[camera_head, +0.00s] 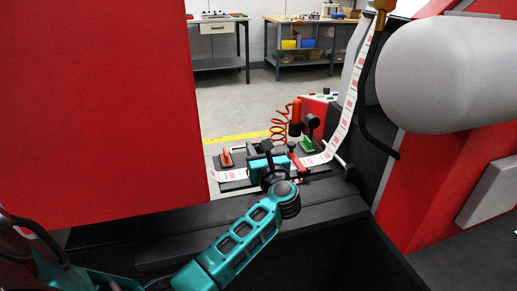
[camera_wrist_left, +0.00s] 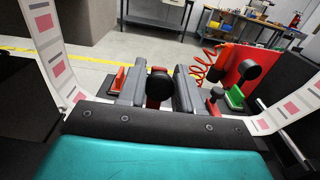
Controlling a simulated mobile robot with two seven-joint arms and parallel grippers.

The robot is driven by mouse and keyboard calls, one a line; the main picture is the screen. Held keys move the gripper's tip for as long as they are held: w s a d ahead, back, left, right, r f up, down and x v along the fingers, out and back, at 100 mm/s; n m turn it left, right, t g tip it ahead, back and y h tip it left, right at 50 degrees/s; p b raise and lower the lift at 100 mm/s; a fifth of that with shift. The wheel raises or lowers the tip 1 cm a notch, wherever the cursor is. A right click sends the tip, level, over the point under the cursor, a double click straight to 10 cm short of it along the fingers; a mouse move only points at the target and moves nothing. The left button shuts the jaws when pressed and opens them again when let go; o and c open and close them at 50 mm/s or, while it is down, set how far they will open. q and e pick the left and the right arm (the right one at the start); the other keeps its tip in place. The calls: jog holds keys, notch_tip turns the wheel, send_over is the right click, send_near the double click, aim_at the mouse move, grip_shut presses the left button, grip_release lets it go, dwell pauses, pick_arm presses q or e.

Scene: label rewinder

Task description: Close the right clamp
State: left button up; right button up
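A black ball knob on a red stem (camera_wrist_left: 158,88) stands upright between the fingers of my left gripper (camera_wrist_left: 160,92) in the left wrist view. The fingers are apart, one on each side of it; I cannot tell whether they touch it. In the head view my left gripper (camera_head: 269,158) is over the splice table, and its body hides part of the clamps there. A red part (camera_head: 297,164) shows just right of it. A red clamp piece (camera_head: 226,158) lies to the left. My right gripper is not in view.
The label web (camera_head: 341,130) rises at the right. Red machine panels (camera_head: 95,110) flank the opening. Workbenches stand far behind.

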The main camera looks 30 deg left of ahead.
pick_arm(q)
grip_shut()
